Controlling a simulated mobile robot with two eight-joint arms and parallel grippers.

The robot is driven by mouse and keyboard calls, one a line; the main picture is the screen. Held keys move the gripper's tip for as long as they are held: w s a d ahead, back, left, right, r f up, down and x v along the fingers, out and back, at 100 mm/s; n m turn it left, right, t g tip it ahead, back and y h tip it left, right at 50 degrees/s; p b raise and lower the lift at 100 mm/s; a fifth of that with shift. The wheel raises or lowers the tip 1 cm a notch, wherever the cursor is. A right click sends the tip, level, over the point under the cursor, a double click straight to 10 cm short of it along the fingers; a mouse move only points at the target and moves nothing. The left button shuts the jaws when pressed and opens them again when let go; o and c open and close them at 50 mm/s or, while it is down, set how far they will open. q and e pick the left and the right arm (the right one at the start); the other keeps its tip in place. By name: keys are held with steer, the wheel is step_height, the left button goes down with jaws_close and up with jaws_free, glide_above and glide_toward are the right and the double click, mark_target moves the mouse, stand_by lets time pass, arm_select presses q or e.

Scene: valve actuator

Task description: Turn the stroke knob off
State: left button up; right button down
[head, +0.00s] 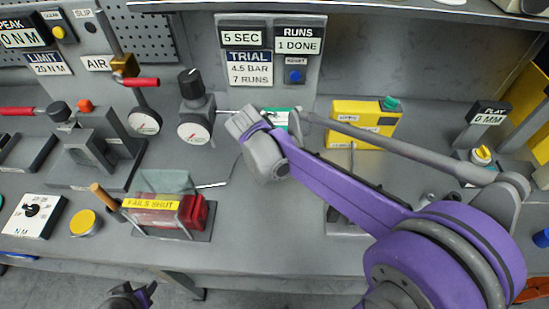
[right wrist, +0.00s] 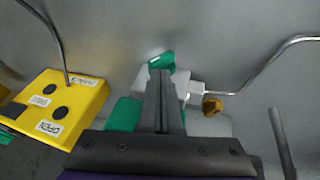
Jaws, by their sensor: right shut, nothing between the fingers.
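In the right wrist view, a green knob (right wrist: 162,62) sits at a light grey block just beyond my right fingertips. No label on it is readable, so I cannot tell for sure that it is the stroke knob. My right gripper (right wrist: 160,76) is shut and empty, its tips close to the knob; I cannot tell whether they touch. In the head view a green part (head: 277,119) shows beside my right wrist, which hides my right fingers. My left gripper (head: 130,297) is low at the bottom edge, partly cut off, its jaws unclear.
A yellow box (head: 350,125) with a green knob (head: 390,103) stands right of my right wrist; the box also shows in the right wrist view (right wrist: 85,92). A gauge (head: 194,130) stands to the left. A red unit (head: 195,211) marked FAILS SHUT sits nearer the front.

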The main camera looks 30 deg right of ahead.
steer(key=shift+s+d+r+t+y, duration=0.15)
steer(key=shift+d+t+y, duration=0.1)
steer(key=shift+y, duration=0.25)
steer(key=shift+s+d+f+t+y, duration=0.15)
steer(key=shift+t+y, duration=0.1)
steer(key=shift+y, duration=0.25)
steer(key=shift+s+d+m+t+y, duration=0.25)
steer(key=shift+d+m+t+y, duration=0.2)
steer(key=shift+t+y, duration=0.35)
steer(key=shift+s+d+f+m+t+y, duration=0.2)
steer(key=shift+d+t+y, duration=0.15)
steer(key=shift+y, duration=0.35)
steer(key=shift+s+d+f+m+t+y, duration=0.1)
steer(key=shift+s+d+t+y, duration=0.2)
steer(key=shift+y, duration=0.4)
steer(key=shift+d, duration=0.1)
stand_by(1.1)
